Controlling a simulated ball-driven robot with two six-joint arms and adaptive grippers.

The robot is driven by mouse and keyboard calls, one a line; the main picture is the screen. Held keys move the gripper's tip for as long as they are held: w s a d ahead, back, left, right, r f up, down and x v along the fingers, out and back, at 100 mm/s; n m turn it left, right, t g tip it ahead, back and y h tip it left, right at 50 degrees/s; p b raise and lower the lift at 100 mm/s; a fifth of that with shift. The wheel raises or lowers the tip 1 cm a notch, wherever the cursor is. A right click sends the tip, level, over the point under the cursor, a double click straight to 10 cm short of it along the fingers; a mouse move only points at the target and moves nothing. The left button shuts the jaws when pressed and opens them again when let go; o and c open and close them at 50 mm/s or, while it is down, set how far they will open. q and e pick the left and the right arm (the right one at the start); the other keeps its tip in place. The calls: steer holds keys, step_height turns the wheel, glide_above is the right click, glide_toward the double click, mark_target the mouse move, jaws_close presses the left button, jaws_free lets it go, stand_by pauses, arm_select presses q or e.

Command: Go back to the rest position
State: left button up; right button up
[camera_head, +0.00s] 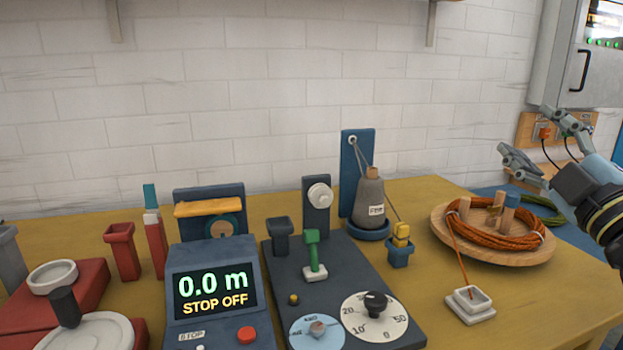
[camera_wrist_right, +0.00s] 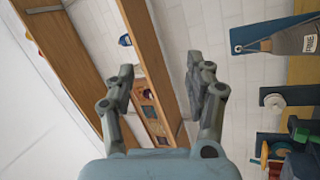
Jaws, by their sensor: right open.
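My right gripper (camera_head: 527,132) is raised at the right side of the head view, above and behind the wooden round tray. Its two fingers are spread with nothing between them. In the right wrist view the gripper (camera_wrist_right: 160,85) is also open and empty, with wall and shelf boards behind it. My left gripper is not in view. An orange skein (camera_head: 502,241) lies around wooden pegs on the round tray (camera_head: 470,254). An orange strand runs from it down to a small white block (camera_head: 470,305).
A panel (camera_head: 393,325) with dials and a display unit (camera_head: 212,290) reading "0.0 m STOP OFF" stand mid-table. A grey cone (camera_head: 369,203) sits by a blue upright plate (camera_head: 352,150). A green skein (camera_head: 540,206) lies behind the tray. A wall cabinet (camera_head: 570,55) is at upper right.

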steer(key=s+d+f+m+g+h, duration=0.3)
steer(key=s+f+m+g, duration=0.25)
steer(key=f, duration=0.25)
steer(key=s+d+f+m+g+h, duration=0.2)
steer(key=s+f+m+g+h, duration=0.25)
steer(key=f+m, duration=0.3)
steer(key=s+a+f+g+y, duration=0.35)
steer(key=s+f+g, duration=0.2)
steer(key=s, duration=0.45)
steer(key=s+a+f+g+y, duration=0.2)
steer(key=s+a+f+g, duration=0.4)
steer(key=s, duration=0.5)
steer(key=s+d+f+m+t, duration=0.1)
steer(key=d+f, duration=0.1)
steer(key=f, duration=1.1)
steer(key=s+d+f, duration=0.1)
steer(key=d+f, duration=0.1)
steer(key=f, duration=1.1)
steer(key=s+d+f, duration=0.1)
steer(key=s+f, duration=1.5)
steer(key=s, duration=0.2)
steer(key=shift+s+g, duration=0.35)
steer(key=shift+g, duration=0.1)
